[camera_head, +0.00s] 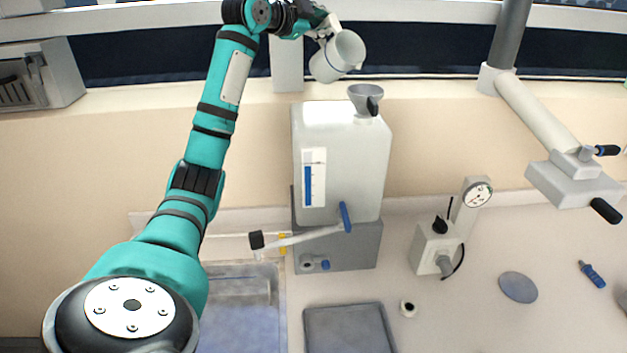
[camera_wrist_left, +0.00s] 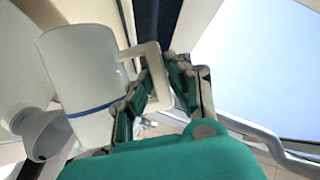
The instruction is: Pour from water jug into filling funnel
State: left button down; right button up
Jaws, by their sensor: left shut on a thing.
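The white water jug (camera_head: 326,67) is held high near the top of the head view, tilted, with its mouth toward the upper right. My left gripper (camera_head: 322,26) is shut on its handle. In the left wrist view the jug (camera_wrist_left: 78,72) shows a blue line round it, and the gripper (camera_wrist_left: 160,92) closes round the handle (camera_wrist_left: 152,52). The grey filling funnel (camera_head: 364,93) stands upright on top of a white tank (camera_head: 345,150). In the head view the jug is above and left of the funnel, apart from it. No water stream shows. My right gripper is out of view.
The tank has a blue level strip (camera_head: 308,186) and a blue-handled lever (camera_head: 346,217) in front. A gauge device (camera_head: 437,245) stands on the counter at right. A pipe-mounted fixture (camera_head: 572,182) juts in from the right. A sink (camera_head: 240,320) and grey tray (camera_head: 348,330) lie below.

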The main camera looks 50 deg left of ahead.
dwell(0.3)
pick_arm(q)
jog(key=shift+s+d+r+m, duration=0.1)
jog(key=shift+d+r+m, duration=0.3)
jog(key=shift+r, duration=0.15)
dwell(1.4)
jog(key=shift+d+r+m+t+y, duration=0.3)
jog(key=shift+d+r+m, duration=0.1)
jog(key=shift+r+m, duration=0.1)
dwell(1.4)
jog(key=shift+s+d+r+p, duration=0.1)
jog(key=shift+d+r+p, duration=0.1)
jog(key=shift+d+p, duration=0.15)
jog(key=shift+a, duration=0.1)
dwell(0.8)
